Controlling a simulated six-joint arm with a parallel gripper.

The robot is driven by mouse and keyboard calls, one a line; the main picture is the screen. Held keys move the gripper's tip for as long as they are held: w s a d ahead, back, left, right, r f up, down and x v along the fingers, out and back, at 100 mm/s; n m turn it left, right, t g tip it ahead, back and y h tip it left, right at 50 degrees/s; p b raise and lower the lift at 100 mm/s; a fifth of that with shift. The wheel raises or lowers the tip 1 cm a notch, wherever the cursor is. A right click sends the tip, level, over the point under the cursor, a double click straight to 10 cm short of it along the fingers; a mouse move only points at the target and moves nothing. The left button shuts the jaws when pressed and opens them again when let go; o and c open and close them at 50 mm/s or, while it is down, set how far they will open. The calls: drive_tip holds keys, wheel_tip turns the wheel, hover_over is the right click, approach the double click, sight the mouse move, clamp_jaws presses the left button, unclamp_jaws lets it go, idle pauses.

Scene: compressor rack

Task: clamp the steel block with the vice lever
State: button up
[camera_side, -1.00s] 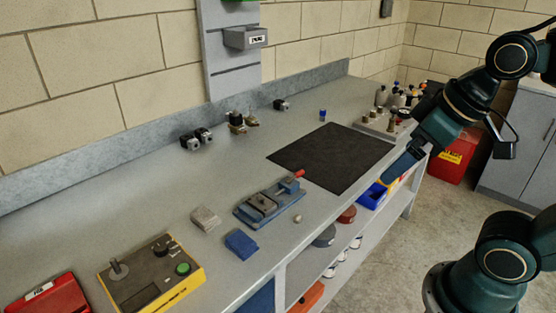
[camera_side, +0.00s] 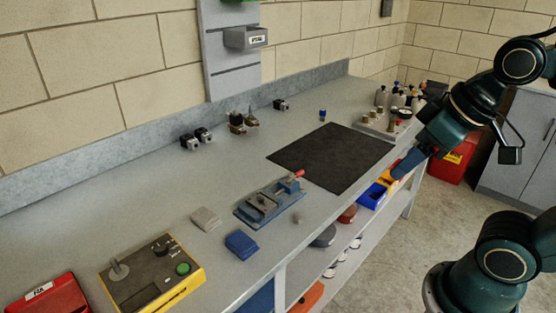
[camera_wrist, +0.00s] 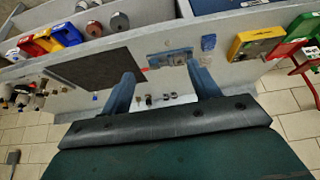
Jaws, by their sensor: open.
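The blue vice (camera_side: 268,204) lies on the grey bench near its front edge, with its red-tipped lever (camera_side: 297,175) at its right end. A small grey piece shows between the vice's jaws; I cannot tell surely whether it is the steel block. The vice also shows in the wrist view (camera_wrist: 170,59), beyond and between my fingers. My gripper (camera_side: 402,166) is at the right, over the bench's front edge, well apart from the vice. In the wrist view its two blue fingers (camera_wrist: 160,74) are spread with nothing between them.
A dark mat (camera_side: 331,157) lies between the vice and my gripper's side. A beige-grey block (camera_side: 206,219) and a blue block (camera_side: 241,244) lie left of the vice. A yellow control box (camera_side: 152,275) stands farther left. Bottles (camera_side: 398,99) stand at the far right.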

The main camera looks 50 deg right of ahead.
drive_tip(key=shift+w+r, duration=0.1)
drive_tip(key=shift+w, duration=0.2)
drive_tip(key=c, duration=0.4)
drive_tip(key=w+n, duration=0.1)
drive_tip(key=w, duration=0.1)
drive_tip(key=w+d+r+n, duration=0.1)
drive_tip(key=w+n, duration=0.1)
drive_tip(key=w+n+g, duration=0.1)
drive_tip(key=w, duration=0.2)
drive_tip(key=shift+d+r+n, duration=0.2)
drive_tip(key=shift+d+n, duration=0.05)
drive_tip(key=shift+n, duration=0.05)
drive_tip(key=shift+c, duration=0.2)
drive_tip(key=n+g, duration=0.2)
drive_tip(key=n, duration=1.1)
hover_over(301, 171)
drive_tip(key=s, duration=0.3)
drive_tip(key=s+f+x, duration=0.1)
drive_tip(key=s+x, duration=0.1)
drive_tip(key=x, duration=0.8)
drive_tip(key=shift+s+d+r, duration=0.1)
drive_tip(key=shift+r, duration=0.2)
drive_tip(key=shift+f, duration=0.15)
drive_tip(key=x, duration=1.3)
drive_tip(key=shift+s+f, duration=0.15)
drive_tip(key=shift+f, duration=0.1)
clamp_jaws()
